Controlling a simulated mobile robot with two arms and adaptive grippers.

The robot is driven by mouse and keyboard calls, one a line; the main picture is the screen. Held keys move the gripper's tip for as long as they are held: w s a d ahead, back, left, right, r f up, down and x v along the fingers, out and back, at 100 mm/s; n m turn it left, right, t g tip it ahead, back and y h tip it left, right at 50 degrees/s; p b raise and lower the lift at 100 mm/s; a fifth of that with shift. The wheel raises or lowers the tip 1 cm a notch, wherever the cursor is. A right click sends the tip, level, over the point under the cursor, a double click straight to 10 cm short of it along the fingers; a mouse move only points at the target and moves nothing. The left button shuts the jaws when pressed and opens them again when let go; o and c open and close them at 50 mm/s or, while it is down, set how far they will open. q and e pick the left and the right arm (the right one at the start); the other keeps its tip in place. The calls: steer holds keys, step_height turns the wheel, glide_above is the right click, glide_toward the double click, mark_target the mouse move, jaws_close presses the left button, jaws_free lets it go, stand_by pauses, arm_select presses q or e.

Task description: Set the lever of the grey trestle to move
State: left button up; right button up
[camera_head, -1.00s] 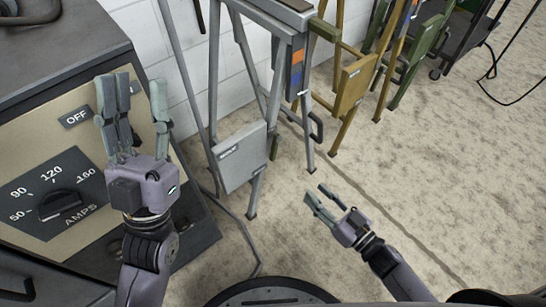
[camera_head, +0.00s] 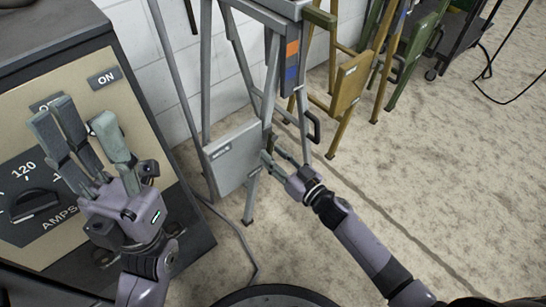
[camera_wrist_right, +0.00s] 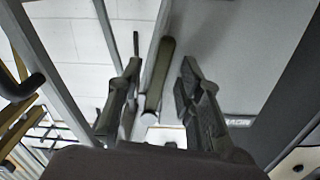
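The grey trestle (camera_head: 303,110) stands against the wall, with a light grey plate (camera_head: 234,158) low on its front. An orange and blue marking (camera_head: 292,60) is on its leg. My right gripper (camera_head: 273,157) is at the plate's right edge. In the right wrist view its fingers (camera_wrist_right: 155,95) are apart, with a dark greenish bar (camera_wrist_right: 159,70), seemingly the lever, between them or just beyond; contact cannot be told. The plate fills the right of that view. My left gripper (camera_head: 78,125) is open and empty in front of the grey machine.
The machine (camera_head: 75,85) at left has an amps dial (camera_head: 35,205) and an ON label (camera_head: 103,78). Yellow (camera_head: 350,85) and green (camera_head: 425,40) trestles stand further right, then a dark cart (camera_head: 462,40). A thin pipe (camera_head: 178,75) runs left of the grey trestle.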

steer(key=shift+w+a, duration=0.3)
steer(key=shift+w, duration=0.05)
jaws_close()
stand_by(0.8)
